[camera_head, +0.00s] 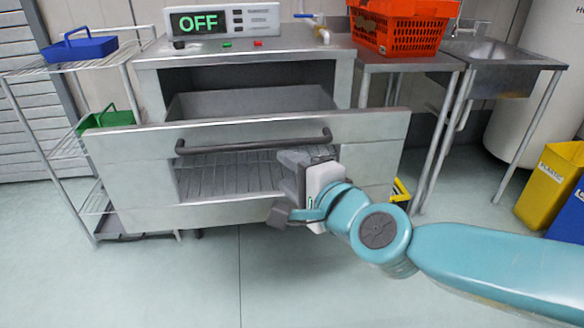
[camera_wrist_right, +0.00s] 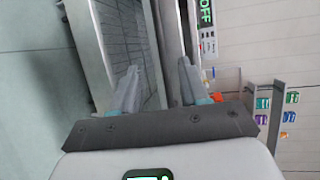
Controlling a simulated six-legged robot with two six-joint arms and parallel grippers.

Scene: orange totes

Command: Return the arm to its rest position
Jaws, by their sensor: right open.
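My right arm (camera_head: 480,258) is teal and reaches in from the right in the head view. Its gripper (camera_head: 290,186) is in front of the steel machine's front panel, just below the dark bar handle (camera_head: 255,143). In the right wrist view the two grey fingers (camera_wrist_right: 160,88) stand apart with nothing between them. The gripper looks close to the panel; whether it touches cannot be told. My left gripper is not in view.
The steel machine (camera_head: 160,60) has an open front and a display reading OFF (camera_head: 198,22). A wire shelf (camera_head: 55,140) holds a blue basket (camera_head: 80,48) and a green one (camera_head: 108,118). A red crate (camera_head: 402,35) stands near a sink (camera_head: 500,50). Front floor is clear.

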